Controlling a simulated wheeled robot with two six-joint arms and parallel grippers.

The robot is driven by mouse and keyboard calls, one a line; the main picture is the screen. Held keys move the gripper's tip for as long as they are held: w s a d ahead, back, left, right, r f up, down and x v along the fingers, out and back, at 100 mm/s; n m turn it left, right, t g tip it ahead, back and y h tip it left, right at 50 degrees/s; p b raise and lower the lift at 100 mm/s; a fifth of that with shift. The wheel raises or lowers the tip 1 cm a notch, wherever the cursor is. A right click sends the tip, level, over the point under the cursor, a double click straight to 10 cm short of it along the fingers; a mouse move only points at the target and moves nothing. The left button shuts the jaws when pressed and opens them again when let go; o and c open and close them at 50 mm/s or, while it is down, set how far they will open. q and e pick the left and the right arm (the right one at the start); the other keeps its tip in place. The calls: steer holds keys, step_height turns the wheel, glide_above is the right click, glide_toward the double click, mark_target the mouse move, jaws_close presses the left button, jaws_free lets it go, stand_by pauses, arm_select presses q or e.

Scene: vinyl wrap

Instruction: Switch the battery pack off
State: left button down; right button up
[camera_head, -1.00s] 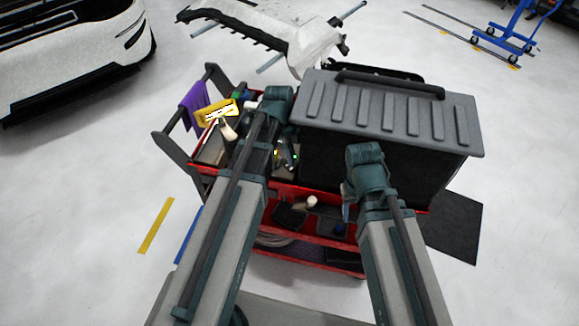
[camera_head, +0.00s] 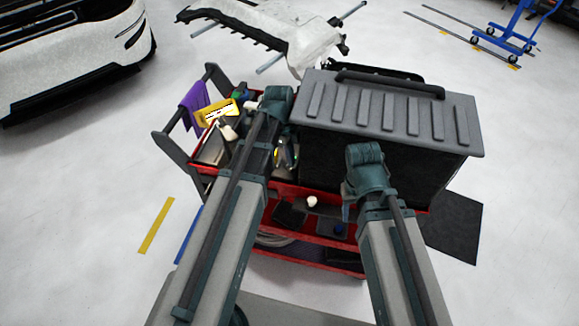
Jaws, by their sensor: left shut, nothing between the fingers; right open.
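A small dark item with yellow and light parts (camera_head: 287,152) lies in the cart's top tray, just right of my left forearm. It is too small and too covered to tell whether it is the battery pack, and I cannot make out a switch. My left gripper (camera_head: 283,128) is over the tray close beside this item, shut and empty; its fingertips are mostly hidden by my arm. My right gripper (camera_head: 349,208) is open and empty, in front of the large black box, with its fingers hard to see.
A red cart (camera_head: 325,268) carries a large black box with a grey ribbed lid (camera_head: 390,108). A yellow item (camera_head: 217,112), a purple cloth (camera_head: 194,104) and small tools crowd its left side. A white bumper part (camera_head: 290,35) stands behind.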

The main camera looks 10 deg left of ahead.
mark_target(291, 168)
arm_select(q)
steer(key=shift+f+b, duration=1.05)
steer(key=shift+f, duration=0.05)
stand_by(0.4)
steer(key=shift+r, duration=0.1)
step_height(291, 168, up, 7)
steer(key=p, duration=0.7)
steer(key=shift+s, duration=0.1)
stand_by(0.6)
